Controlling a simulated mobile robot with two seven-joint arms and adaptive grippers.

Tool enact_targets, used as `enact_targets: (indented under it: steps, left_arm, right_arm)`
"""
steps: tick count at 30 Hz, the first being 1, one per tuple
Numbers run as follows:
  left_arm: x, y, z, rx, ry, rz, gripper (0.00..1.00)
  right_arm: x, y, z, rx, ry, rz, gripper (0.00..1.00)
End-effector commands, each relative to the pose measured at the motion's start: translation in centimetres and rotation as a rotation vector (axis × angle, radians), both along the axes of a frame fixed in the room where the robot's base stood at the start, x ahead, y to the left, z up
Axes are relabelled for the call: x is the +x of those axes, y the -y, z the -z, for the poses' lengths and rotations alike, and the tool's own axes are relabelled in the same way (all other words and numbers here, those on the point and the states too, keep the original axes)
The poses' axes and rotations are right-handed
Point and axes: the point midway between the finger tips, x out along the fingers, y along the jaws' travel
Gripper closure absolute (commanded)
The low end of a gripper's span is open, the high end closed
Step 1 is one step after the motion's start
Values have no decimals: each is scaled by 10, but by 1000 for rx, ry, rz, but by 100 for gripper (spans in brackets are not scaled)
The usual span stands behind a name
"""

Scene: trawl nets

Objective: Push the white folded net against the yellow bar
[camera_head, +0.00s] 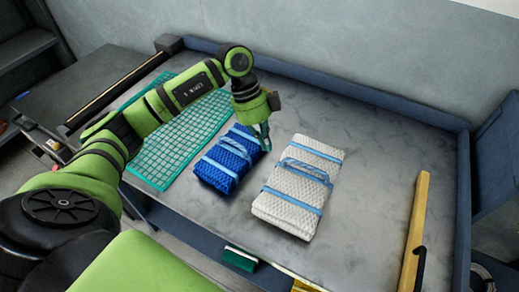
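The white folded net (291,201) lies flat in the middle of the grey table, with light blue straps around it. The yellow bar (415,232) lies at the right side of the table, with a clear gap between it and the white net. My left gripper (266,143) points down at the far right corner of the blue folded net (222,167), just left of the white net. Its fingers look close together, but I cannot tell whether they are shut or touch the blue net. My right gripper is not in view.
A green net mesh (180,137) lies at the left of the table, partly behind my arm. A raised blue rim (400,108) borders the back and right. A dark hook-shaped piece (419,262) sits beside the yellow bar. The table between white net and bar is clear.

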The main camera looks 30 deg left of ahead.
Motion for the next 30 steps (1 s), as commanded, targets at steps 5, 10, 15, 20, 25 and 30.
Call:
enact_targets:
  steps: [5,10,15,20,25,30]
  left_arm:
    - [11,-24,2,91,12,-97,100]
    - [11,-19,20,93,9,-101,100]
    - [10,-8,51,91,9,-99,100]
    - [12,-1,76,92,12,-99,100]
    - [12,4,92,91,14,-99,100]
    - [13,4,96,92,15,-98,100]
  right_arm:
    - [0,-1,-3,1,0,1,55]
    - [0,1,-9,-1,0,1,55]
    - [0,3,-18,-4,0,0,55]
    - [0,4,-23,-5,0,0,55]
    - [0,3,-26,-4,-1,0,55]
    - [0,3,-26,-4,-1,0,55]
